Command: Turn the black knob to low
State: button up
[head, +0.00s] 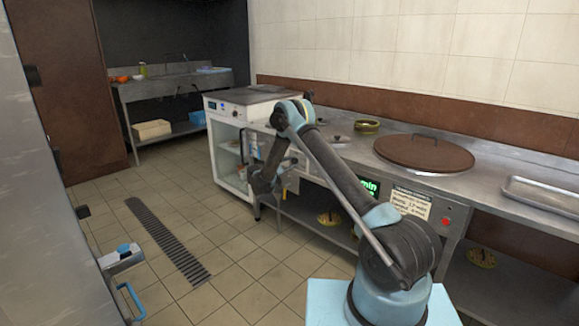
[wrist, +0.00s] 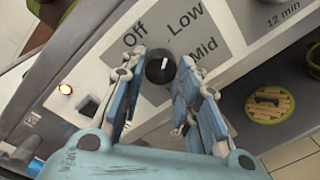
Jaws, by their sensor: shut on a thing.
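The black knob (wrist: 157,71) sits on the grey-and-white front panel in the wrist view, beside the printed words Off, Low and Mid. A short white mark on its face slants to the upper right, on the side of Low and Mid; which word it lines up with I cannot tell. My gripper (wrist: 160,62) has its blue-and-grey fingers on both sides of the knob and is shut on it. In the head view my gripper (head: 264,182) is at the counter front, and the knob is hidden behind my arm there.
The counter holds a brown round lid (head: 424,153) and a metal tray (head: 545,194). A white glass-door cabinet (head: 229,160) stands left of my gripper. Tiled floor is open further left.

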jog(key=shift+a+f+n, duration=0.1)
jog(key=shift+n, duration=0.3)
jog(key=o, duration=1.1)
jog(key=shift+c, duration=0.2)
jog(key=v, duration=1.2)
